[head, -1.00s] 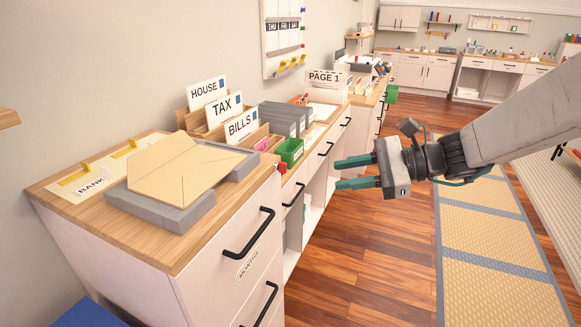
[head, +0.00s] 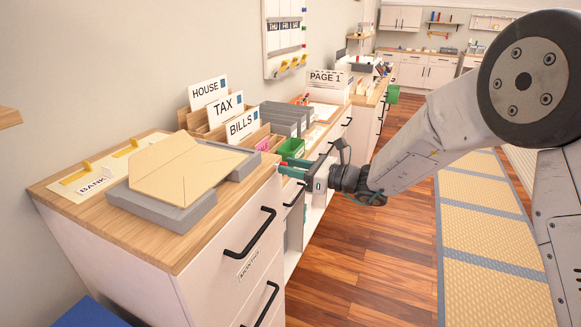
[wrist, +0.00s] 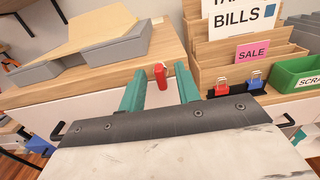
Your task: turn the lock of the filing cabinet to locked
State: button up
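The filing cabinet (head: 205,262) is the white cabinet with a wooden top and black handles at the front left of the head view. Its lock is a small red knob (wrist: 160,75) high on the white front near the right corner, roughly upright in the wrist view. My gripper (head: 284,170) is at that corner, its green fingers pointing left at the knob. In the wrist view the fingertips (wrist: 160,82) are open, one on each side of the knob, with a visible gap on both sides. The head view mostly hides the knob behind the fingers.
Grey trays (head: 165,210) with a large envelope (head: 188,172) lie on the cabinet top. Wooden sorters with the BILLS card (head: 242,126) and a green bin (head: 291,149) stand just beyond. A black handle (head: 249,232) juts out below. The floor (head: 345,250) at right is clear.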

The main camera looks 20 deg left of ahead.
jog(key=shift+a, duration=0.35)
grip_shut()
jog(key=n, duration=1.2)
jog(key=f+n, duration=0.1)
jog(key=n, duration=0.4)
jog(key=shift+s+n, duration=0.4)
dwell(0.3)
